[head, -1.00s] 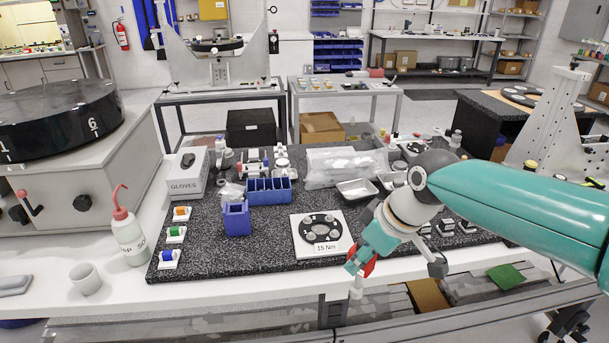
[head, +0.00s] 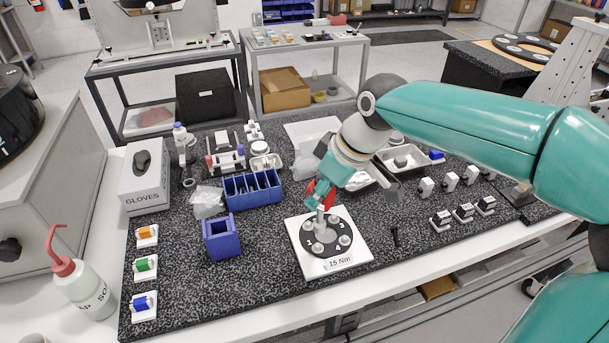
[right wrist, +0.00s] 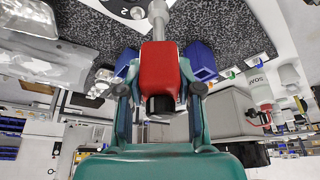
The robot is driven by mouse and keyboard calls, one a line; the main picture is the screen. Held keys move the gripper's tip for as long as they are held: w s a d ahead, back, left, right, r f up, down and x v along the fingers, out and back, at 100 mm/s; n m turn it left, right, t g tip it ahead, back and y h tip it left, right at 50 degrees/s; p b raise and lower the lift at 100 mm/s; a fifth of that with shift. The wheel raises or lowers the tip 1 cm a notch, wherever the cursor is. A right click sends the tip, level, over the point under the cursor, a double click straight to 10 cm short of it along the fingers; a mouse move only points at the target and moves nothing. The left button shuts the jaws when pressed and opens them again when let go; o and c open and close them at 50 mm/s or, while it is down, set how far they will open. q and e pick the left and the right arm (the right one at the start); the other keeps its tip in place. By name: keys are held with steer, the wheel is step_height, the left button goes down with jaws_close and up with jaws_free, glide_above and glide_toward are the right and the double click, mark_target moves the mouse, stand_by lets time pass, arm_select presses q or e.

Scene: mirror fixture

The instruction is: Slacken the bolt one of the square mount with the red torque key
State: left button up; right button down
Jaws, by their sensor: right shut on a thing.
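The square mount (head: 309,267) is a white square plate with a black ring, several bolts, numbers and a "15 Nm" label. It lies on the speckled mat in the head view. Bolt one (head: 318,247) appears to be the silver head beside the number 1. My right gripper (head: 318,193) is shut on the red torque key (right wrist: 160,72), just above the mount's far side. The key's grey shaft (right wrist: 157,14) points down to the mount; I cannot tell whether its tip touches a bolt. My left gripper is not in view.
A blue bin (head: 221,238) and a blue divided rack (head: 253,188) stand left of the mount. A black tool (head: 395,237) lies to its right, with small blocks (head: 464,213) beyond.

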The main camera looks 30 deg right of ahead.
mark_target(319, 223)
steer(key=shift+r, duration=0.1)
stand_by(0.3)
steer(key=shift+w, duration=0.1)
steer(key=shift+f+b, duration=2.5)
steer(key=shift+f, duration=0.2)
steer(key=shift+f+b, duration=0.75)
